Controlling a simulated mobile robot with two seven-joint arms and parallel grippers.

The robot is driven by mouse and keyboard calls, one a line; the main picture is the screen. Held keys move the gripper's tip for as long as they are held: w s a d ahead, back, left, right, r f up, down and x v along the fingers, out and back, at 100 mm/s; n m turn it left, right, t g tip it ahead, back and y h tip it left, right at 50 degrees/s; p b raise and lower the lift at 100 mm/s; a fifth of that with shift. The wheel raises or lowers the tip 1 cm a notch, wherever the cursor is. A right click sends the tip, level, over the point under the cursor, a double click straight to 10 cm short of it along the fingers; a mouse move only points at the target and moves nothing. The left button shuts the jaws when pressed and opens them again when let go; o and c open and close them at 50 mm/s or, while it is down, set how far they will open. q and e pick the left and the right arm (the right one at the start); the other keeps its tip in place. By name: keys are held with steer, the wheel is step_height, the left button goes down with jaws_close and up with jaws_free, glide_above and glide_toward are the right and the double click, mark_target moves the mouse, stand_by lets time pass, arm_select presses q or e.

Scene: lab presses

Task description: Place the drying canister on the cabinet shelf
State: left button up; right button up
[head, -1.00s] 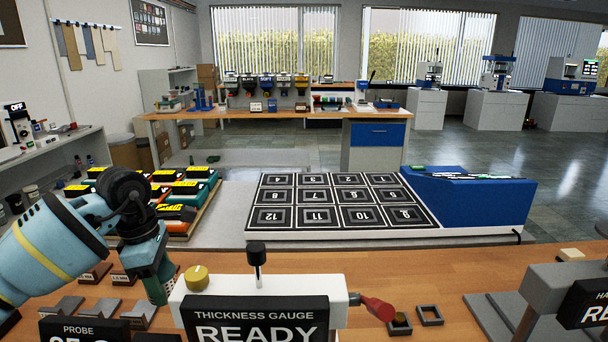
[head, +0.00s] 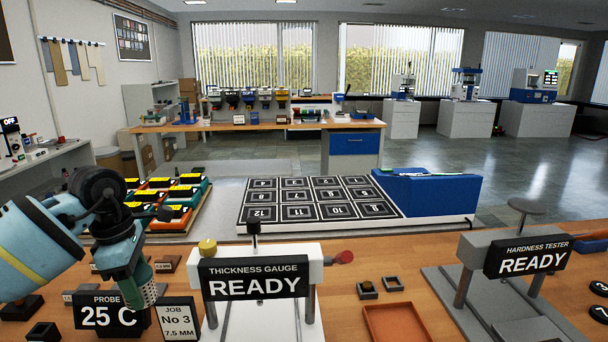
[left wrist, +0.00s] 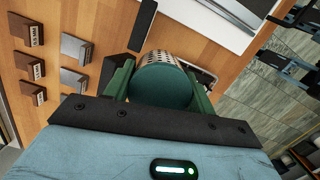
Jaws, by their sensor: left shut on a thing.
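My left gripper (head: 140,282) is shut on the drying canister (head: 146,296), above the left part of the wooden bench. In the left wrist view the canister (left wrist: 163,82) sits between the two green fingers, its teal round end facing the camera and its perforated metal side beyond. In the head view the gripper hides part of it. My right gripper is not in view. I cannot tell which surface is the cabinet shelf; a grey shelf unit (head: 137,98) stands against the far left wall.
The thickness gauge (head: 254,276) stands close right of the held canister; the probe display (head: 102,316) and job card (head: 178,318) are below. The hardness tester (head: 530,258) is at the right. A numbered mat (head: 245,226) and a blue box (head: 425,192) lie beyond the bench. Floor shows behind.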

arm_select(q)
steer(key=s+d+f+m+p, duration=0.1)
steer(key=s+d+f+m, duration=0.1)
steer(key=s+m, duration=0.4)
steer(key=s+d+f+m+g+y+p, duration=0.1)
steer(key=s+d+f+m, duration=0.2)
steer(key=s+m, duration=0.3)
steer(key=s+d+f+m+p, duration=0.1)
steer(key=s+d+f+m, duration=0.2)
steer(key=s+m, duration=0.3)
steer(key=m, duration=0.3)
steer(key=shift+s+d+g, duration=0.35)
steer(key=shift+s+g, duration=0.05)
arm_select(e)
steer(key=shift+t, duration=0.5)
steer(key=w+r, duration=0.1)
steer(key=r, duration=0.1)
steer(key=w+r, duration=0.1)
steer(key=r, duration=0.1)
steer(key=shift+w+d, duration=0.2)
arm_select(q)
steer(key=shift+r, duration=0.1)
